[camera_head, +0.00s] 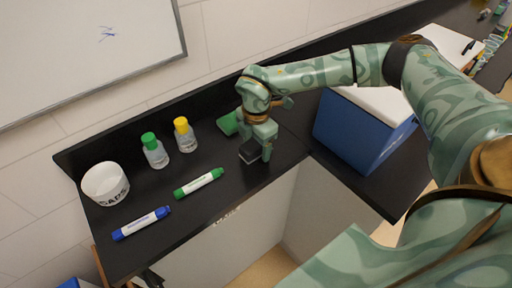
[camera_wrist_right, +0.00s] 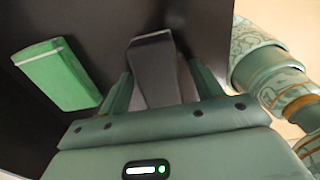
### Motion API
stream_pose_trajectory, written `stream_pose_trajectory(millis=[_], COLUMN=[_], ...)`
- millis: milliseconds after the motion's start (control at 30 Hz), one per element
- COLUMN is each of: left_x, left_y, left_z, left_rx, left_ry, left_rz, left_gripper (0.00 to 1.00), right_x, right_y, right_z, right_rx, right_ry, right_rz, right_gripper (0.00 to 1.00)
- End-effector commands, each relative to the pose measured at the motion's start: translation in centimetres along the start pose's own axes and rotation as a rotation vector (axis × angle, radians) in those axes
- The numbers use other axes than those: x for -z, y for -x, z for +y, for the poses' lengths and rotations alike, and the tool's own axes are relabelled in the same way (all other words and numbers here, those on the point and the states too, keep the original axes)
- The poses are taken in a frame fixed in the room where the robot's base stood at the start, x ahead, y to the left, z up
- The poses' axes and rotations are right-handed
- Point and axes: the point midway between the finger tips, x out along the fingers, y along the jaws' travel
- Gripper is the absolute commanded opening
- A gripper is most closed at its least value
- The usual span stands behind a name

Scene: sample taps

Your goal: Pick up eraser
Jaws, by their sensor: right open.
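A dark block with a pale edge (camera_head: 250,152), which looks like the eraser, stands on the black counter under my right gripper (camera_head: 261,143). In the right wrist view the dark block (camera_wrist_right: 152,70) lies between the two fingers of my right gripper (camera_wrist_right: 160,88). The fingers are apart, with a gap on each side of it. A green block (camera_head: 228,123) lies on the counter just left of the gripper; it also shows at the left of the right wrist view (camera_wrist_right: 62,76). My left gripper is not in view.
A blue box with a white lid (camera_head: 350,132) is to the right. The counter's front edge is near.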

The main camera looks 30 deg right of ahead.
Motion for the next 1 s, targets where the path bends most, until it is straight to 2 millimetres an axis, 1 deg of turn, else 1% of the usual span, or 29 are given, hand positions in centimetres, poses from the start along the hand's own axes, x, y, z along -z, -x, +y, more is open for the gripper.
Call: stream_pose_trajectory(millis=[67,100,167,200,233,533,667,767,833,967,1000], left_x=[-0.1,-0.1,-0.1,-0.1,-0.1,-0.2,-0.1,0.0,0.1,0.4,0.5], left_y=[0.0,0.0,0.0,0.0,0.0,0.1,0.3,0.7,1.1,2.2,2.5], left_z=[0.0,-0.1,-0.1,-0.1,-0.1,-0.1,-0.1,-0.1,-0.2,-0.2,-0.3], left_rx=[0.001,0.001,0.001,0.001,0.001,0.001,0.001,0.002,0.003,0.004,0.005], left_ry=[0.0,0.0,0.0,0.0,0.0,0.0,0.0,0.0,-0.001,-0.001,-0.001], left_rz=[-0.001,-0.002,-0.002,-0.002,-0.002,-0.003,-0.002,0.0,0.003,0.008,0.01], left_gripper=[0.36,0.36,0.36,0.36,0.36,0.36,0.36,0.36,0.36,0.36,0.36], right_x=[0.0,0.0,0.0,0.0,0.0,0.0,0.0,0.0,0.0,0.6,0.8], right_y=[0.1,0.1,0.1,0.1,0.1,0.2,0.9,2.2,3.6,6.7,7.8], right_z=[0.0,0.0,0.0,0.0,0.0,0.0,0.0,0.1,0.1,-2.4,-3.3], right_rx=[0.0,0.0,0.0,0.0,0.0,-0.001,-0.002,-0.004,-0.005,-0.005,-0.005], right_ry=[0.0,0.0,0.0,0.0,0.0,0.0,0.0,0.001,0.001,0.002,0.004], right_rz=[0.0,0.0,0.0,0.0,0.0,0.0,0.0,0.001,0.001,0.002,0.002], right_gripper=[0.65,0.54,0.38,0.27,0.18,0.17,0.17,0.17,0.17,0.17,0.17])
